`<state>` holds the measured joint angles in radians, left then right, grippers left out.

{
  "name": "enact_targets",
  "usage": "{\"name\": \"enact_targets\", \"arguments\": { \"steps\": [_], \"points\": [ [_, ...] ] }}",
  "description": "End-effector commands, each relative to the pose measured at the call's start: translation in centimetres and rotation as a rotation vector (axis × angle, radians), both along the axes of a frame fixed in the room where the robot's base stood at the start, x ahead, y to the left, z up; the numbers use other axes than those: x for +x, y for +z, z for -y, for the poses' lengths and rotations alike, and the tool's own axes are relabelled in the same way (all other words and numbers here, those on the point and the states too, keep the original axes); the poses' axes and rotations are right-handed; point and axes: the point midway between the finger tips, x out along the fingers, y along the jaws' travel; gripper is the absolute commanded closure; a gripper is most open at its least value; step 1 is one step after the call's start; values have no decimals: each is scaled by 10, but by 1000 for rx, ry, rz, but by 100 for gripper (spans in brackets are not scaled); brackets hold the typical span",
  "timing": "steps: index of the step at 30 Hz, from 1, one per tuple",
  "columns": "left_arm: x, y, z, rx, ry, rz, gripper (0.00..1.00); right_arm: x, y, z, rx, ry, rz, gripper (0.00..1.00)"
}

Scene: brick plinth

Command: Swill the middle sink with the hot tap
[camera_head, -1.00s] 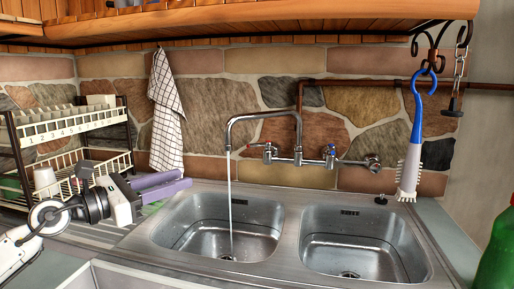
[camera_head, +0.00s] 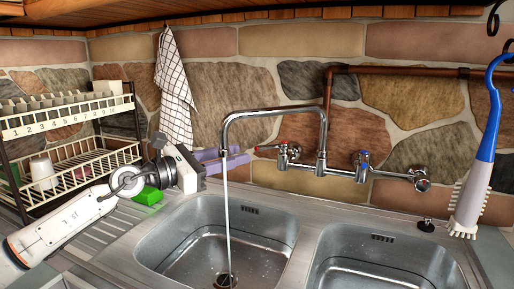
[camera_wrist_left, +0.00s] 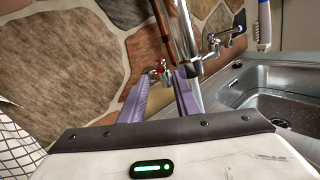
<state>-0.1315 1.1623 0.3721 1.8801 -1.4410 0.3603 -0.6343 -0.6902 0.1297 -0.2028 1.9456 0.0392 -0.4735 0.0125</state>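The hot tap (camera_head: 284,153), marked red, is the left handle of the wall mixer; its lever points left. The blue-marked cold tap (camera_head: 362,162) is to its right. Water runs from the spout (camera_head: 228,125) in a thin stream into the left of two steel basins in the head view, the basin (camera_head: 185,220), and falls near its drain (camera_head: 226,280). My left gripper (camera_head: 240,156), with purple fingers, is open and empty just left of the hot tap. In the wrist view, the red tap (camera_wrist_left: 157,69) shows beyond the gap between the fingers. My right gripper is not in view.
A dish rack (camera_head: 65,125) stands at left, with a green sponge (camera_head: 148,195) near my left arm. A checkered towel (camera_head: 174,90) hangs on the stone wall behind the gripper. A blue and white brush (camera_head: 472,195) hangs at right. The other basin (camera_head: 385,255) looks empty.

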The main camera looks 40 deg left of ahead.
Motion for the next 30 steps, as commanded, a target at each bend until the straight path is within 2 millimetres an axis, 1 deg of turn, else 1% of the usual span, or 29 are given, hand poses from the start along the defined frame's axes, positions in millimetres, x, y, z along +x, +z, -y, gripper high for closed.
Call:
{"name": "enact_targets", "arguments": {
  "steps": [1,9,18,24,30],
  "points": [
    [6,4,2,0,0,4,71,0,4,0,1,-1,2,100],
    [32,5,8,-6,3,4,71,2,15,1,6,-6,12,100],
    [58,3,17,-4,3,4,71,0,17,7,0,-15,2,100],
    [66,1,20,-1,1,1,71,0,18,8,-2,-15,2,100],
    [66,0,21,0,1,0,71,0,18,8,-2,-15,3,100]
  ]
}}
